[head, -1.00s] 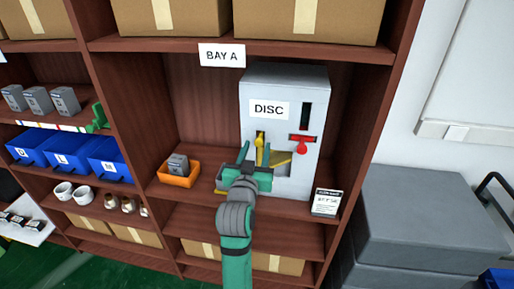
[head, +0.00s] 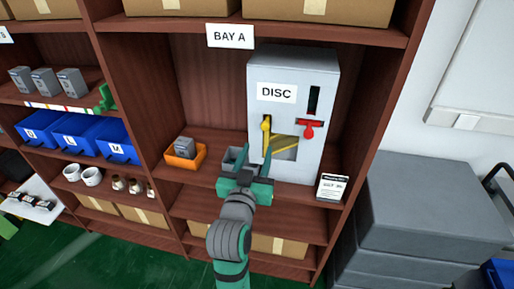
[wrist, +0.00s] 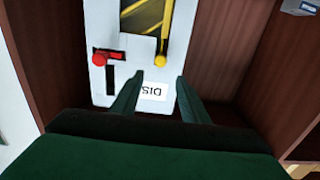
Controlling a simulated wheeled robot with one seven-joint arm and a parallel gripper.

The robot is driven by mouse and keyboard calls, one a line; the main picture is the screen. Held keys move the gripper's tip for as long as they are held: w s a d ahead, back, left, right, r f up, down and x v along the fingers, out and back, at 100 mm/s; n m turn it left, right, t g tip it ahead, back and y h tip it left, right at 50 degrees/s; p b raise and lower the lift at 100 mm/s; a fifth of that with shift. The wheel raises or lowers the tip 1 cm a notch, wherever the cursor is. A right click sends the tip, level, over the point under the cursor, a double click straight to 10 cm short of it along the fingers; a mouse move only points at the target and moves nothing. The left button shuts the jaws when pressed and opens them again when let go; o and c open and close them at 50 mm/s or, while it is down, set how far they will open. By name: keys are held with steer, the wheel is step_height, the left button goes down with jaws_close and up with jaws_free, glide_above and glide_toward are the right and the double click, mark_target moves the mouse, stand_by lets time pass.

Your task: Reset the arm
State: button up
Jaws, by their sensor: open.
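My green gripper (head: 257,165) is open and empty in front of the grey vending machine (head: 318,75) labelled DISC. Its two fingers point up toward the machine's lower left front. In the wrist view, my gripper (wrist: 155,95) has its fingers apart, with the upside-down DISC label (wrist: 153,91) between them. The machine has a yellow lever (head: 266,137), a red knob (head: 309,131) and an opening with yellow stripes (head: 283,143). The yellow lever (wrist: 165,35) and red knob (wrist: 99,59) also show in the wrist view, apart from the fingers.
An orange bin (head: 185,157) with a grey box stands left of the machine. A small grey tray (head: 234,158) is partly behind my gripper. A price card (head: 332,187) stands at right. Shelf side walls and the BAY A sign (head: 230,36) frame the bay. Grey crates (head: 420,210) stand right.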

steer(key=s+d+f+n+g+y, duration=0.1)
steer(key=s+f+n, duration=0.1)
steer(key=s+f, duration=0.75)
steer(key=s+d+f+n+y, duration=0.1)
steer(key=s+f+y, duration=0.1)
steer(key=s+f, duration=1.15)
steer(key=s, duration=0.8)
steer(key=s+f+m+g, duration=0.1)
steer(key=s+f, duration=0.2)
steer(key=s, duration=0.8)
steer(key=shift+s+d+f, duration=0.35)
steer(key=shift+s+d, duration=0.05)
steer(key=shift+d, duration=0.05)
